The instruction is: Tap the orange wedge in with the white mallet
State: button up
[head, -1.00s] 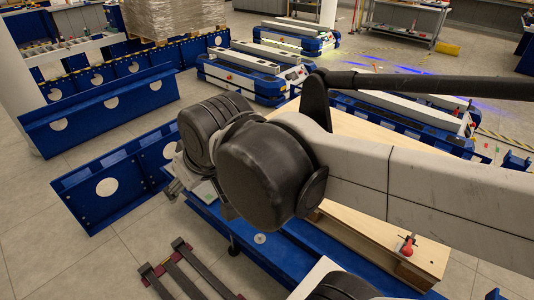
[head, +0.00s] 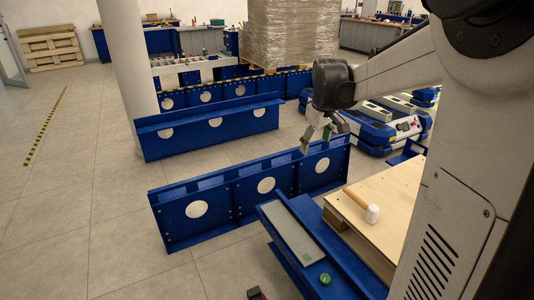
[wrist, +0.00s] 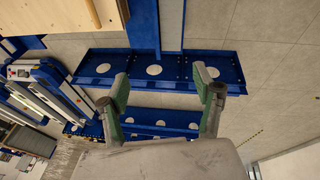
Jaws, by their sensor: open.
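The white mallet (head: 371,213), with a pale wooden handle, lies on a light wooden board (head: 405,195) at the right in the head view. The orange wedge cannot be made out in either current view. My gripper (head: 322,136) hangs in the air beyond and above the mallet, over the blue barrier, apart from everything. In the wrist view my gripper (wrist: 163,88) has its two green-padded fingers spread wide with nothing between them. The wooden board also shows at the top left of the wrist view (wrist: 45,15).
A blue barrier with white discs (head: 240,200) stands left of the board. A blue frame with a grey strip (head: 293,228) and a round green piece (head: 325,278) lies in front. Blue carts (head: 385,130) stand behind. The floor at left is open.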

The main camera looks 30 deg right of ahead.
jog(key=w+d+f+g, duration=0.1)
jog(key=w+d+f, duration=0.1)
jog(key=d+f, duration=0.65)
jog(key=n+g+y+b, duration=0.1)
jog(key=g+b, duration=0.1)
jog(key=b, duration=0.1)
send_over(374, 208)
jog(key=w, duration=0.1)
notch_tip(374, 208, down, 21)
jog(key=f, duration=0.2)
jog(key=f+b, duration=0.1)
jog(key=f, duration=0.4)
jog(key=shift+d+f+b, duration=0.35)
jog(key=shift+b, duration=0.05)
jog(key=shift+s+a+f+b, duration=0.15)
jog(key=shift+f+b, duration=0.15)
jog(key=shift+f, duration=0.6)
jog(key=shift+s+a+f+b, duration=0.1)
jog(key=shift+f+b, duration=0.25)
jog(key=shift+f, duration=0.6)
jog(key=shift+s+a+f+b, duration=0.15)
jog(key=shift+f+b, duration=0.15)
jog(key=shift+f, duration=0.6)
jog(key=shift+d, duration=0.1)
jog(key=c, duration=1.6)
